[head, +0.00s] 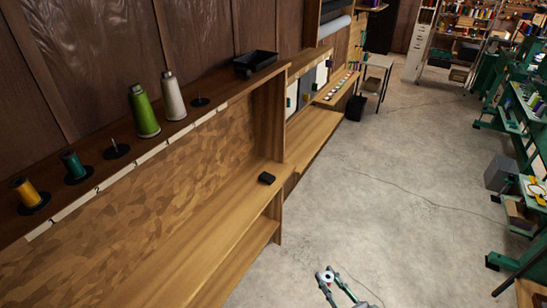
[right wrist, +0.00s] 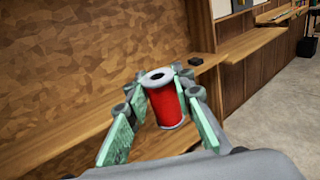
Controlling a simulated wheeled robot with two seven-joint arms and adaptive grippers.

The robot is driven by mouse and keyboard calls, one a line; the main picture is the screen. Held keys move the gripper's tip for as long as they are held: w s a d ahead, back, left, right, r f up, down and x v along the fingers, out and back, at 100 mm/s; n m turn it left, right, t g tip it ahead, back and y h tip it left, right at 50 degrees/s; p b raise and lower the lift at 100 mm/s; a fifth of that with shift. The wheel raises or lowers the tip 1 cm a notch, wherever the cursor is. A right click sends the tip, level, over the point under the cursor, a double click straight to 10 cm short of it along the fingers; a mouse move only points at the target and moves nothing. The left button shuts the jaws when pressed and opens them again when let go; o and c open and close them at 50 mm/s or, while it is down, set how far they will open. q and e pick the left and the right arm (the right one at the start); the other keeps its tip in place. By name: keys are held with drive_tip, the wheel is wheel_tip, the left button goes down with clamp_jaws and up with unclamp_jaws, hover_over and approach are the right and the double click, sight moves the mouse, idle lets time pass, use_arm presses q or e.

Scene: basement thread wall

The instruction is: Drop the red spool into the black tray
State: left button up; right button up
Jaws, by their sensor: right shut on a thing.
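The red spool (right wrist: 167,104) has a pale rim with a dark hole on top and stands nearly upright, slightly tilted, in the right wrist view. My right gripper (right wrist: 164,92) is shut on it, with one finger at each side. In the head view the right gripper (head: 331,278) is at the bottom, over the floor, and the spool's pale end (head: 327,275) shows between its fingers. The black tray (head: 256,63) sits on the upper wooden ledge, left of and well beyond the gripper. Its inside is only partly visible. My left gripper is not in view.
The ledge holds a green spool (head: 144,112), a grey-white spool (head: 173,96), a teal spool (head: 74,165), a yellow spool (head: 27,192) and two empty pegs. A small black block (head: 266,178) lies on the lower shelf. The concrete floor (head: 400,170) is open at the middle.

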drive_tip(key=s+h, duration=0.1)
drive_tip(key=s+f+m+h, duration=0.1)
drive_tip(key=s+f+m+t, duration=0.1)
drive_tip(key=shift+s+d+f+h, duration=0.1)
drive_tip(key=shift+s+d+h, duration=0.05)
drive_tip(key=shift+d+h, duration=0.2)
drive_tip(key=shift+h, duration=0.45)
